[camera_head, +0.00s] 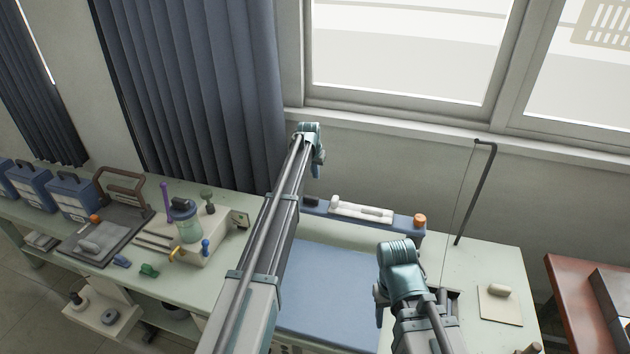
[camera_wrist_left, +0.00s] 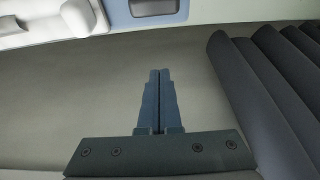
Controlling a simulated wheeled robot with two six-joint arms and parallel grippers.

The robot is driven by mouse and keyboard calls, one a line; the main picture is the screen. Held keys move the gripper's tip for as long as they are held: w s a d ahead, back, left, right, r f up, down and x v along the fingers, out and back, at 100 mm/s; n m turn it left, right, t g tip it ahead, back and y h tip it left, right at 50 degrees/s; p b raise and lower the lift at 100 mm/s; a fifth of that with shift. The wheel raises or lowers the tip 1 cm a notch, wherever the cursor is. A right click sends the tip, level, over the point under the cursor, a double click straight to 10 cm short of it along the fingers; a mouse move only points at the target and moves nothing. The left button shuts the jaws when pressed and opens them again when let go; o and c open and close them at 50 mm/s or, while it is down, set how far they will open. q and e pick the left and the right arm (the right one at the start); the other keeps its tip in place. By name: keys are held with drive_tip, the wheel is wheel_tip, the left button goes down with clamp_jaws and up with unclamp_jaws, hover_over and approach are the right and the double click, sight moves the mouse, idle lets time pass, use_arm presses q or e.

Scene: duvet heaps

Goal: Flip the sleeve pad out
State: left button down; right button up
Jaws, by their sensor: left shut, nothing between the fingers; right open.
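A flat blue pad (camera_head: 335,290) lies on the pale green table between my two arms; my left arm hides its left side. No part is clearly a separate sleeve pad. My left gripper (camera_head: 317,171) points down near the wall, beyond the table's back edge. Its fingers (camera_wrist_left: 160,100) are shut and empty in the left wrist view, above bare grey surface. My right gripper (camera_head: 380,308) is open and hangs over the pad's right side; its fingertips are seen side-on, and I cannot tell whether they touch the pad.
A blue tray (camera_head: 405,228) with a white block (camera_head: 361,209) and orange knob (camera_head: 420,221) stands at the table's back. A thin bent pole (camera_head: 476,195) rises on the right near a beige mat (camera_head: 500,308). Dark curtains (camera_head: 205,95) hang behind my left arm.

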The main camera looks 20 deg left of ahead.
use_arm(q)
wheel_tip(320, 180, down, 9)
drive_tip(key=b, duration=0.8)
drive_tip(key=shift+s, duration=0.45)
drive_tip(key=shift+s+r, duration=0.1)
